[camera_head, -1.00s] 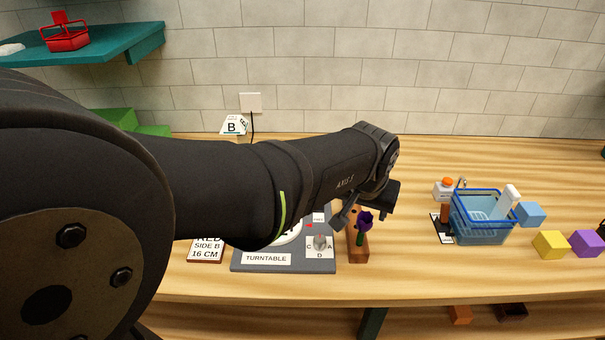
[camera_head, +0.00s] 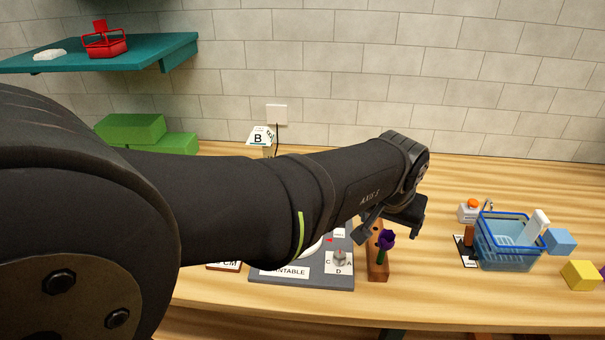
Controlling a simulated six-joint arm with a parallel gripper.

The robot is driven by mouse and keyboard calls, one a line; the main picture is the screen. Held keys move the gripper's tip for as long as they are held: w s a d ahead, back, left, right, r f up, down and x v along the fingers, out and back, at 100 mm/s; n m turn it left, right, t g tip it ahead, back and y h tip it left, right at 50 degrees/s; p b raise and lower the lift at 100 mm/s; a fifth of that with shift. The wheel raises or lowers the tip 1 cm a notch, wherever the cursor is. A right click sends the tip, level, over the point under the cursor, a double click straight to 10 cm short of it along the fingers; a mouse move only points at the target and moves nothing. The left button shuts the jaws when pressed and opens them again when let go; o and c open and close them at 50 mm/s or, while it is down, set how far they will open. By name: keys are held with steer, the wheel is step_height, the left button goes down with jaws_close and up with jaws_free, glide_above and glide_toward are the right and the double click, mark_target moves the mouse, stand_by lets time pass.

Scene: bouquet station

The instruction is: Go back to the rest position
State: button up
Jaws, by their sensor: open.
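My gripper (camera_head: 390,226) is at the end of my dark arm, which reaches across from the left. Its jaws are open, and nothing shows between them. It is just above and behind a wooden block (camera_head: 377,268) that holds a purple flower (camera_head: 386,240) upright. I cannot tell whether a finger touches the block or the flower. The turntable board (camera_head: 300,283) lies left of the block, with a dial (camera_head: 339,259) at its right side.
A blue basket (camera_head: 508,260) with a white bottle stands at the right, near an orange-capped bottle (camera_head: 469,211). Blue (camera_head: 560,241) and yellow (camera_head: 581,275) cubes lie beyond it. Green blocks (camera_head: 130,128) and a teal shelf (camera_head: 110,55) are at the left. Table between holder and basket is clear.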

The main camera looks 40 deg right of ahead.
mark_target(387, 232)
steer(key=shift+x, duration=2.25)
steer(key=o, duration=0.4)
steer(key=shift+d+r, duration=0.1)
steer(key=shift+r, duration=0.05)
